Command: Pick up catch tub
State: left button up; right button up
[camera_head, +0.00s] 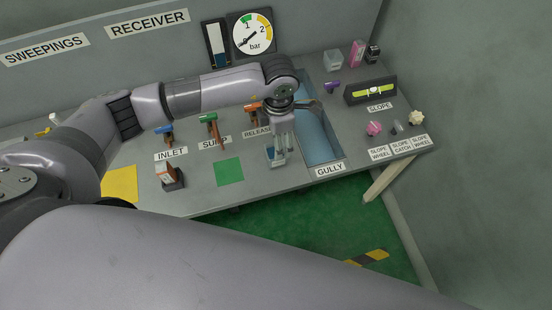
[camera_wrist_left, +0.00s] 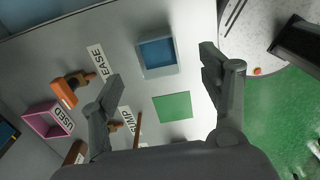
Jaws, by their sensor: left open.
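A small square grey tub with a blue inside, which looks like the catch tub (camera_head: 273,159), stands on the bench between the green square and the gully. It also shows in the left wrist view (camera_wrist_left: 158,55), upright, with no contents that I can make out. My left gripper (camera_head: 283,143) is above the tub, pointing down, and partly hides it in the head view. In the left wrist view my left gripper (camera_wrist_left: 160,70) is open, with the tub between its spread fingers and apart from both. My right gripper is not in view.
A green square (camera_head: 229,171) lies left of the tub. The blue gully (camera_head: 318,137) is to its right. The orange release valve (camera_head: 253,107) and green valve (camera_head: 209,119) stand behind. A pink box marked USED (camera_wrist_left: 50,122) shows in the wrist view.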

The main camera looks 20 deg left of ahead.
pick_arm(q)
notch_tip(320, 180, down, 3)
jog(key=shift+r+b, duration=0.1)
jog(key=shift+b, duration=0.4)
jog(key=f+b, duration=0.2)
jog(key=f, duration=0.1)
jog(key=f+b, duration=0.1)
jog(key=shift+a+f, duration=0.25)
jog(key=shift+a, duration=0.1)
jog(key=shift+f, duration=0.2)
jog(key=shift+r, duration=0.1)
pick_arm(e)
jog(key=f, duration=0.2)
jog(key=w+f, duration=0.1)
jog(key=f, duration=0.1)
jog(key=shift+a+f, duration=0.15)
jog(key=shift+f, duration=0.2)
pick_arm(q)
jog(key=shift+c, duration=0.4)
jog(key=c, duration=1.2)
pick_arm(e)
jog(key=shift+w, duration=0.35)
pick_arm(q)
jog(key=shift+o, duration=0.2)
jog(key=shift+r, duration=0.15)
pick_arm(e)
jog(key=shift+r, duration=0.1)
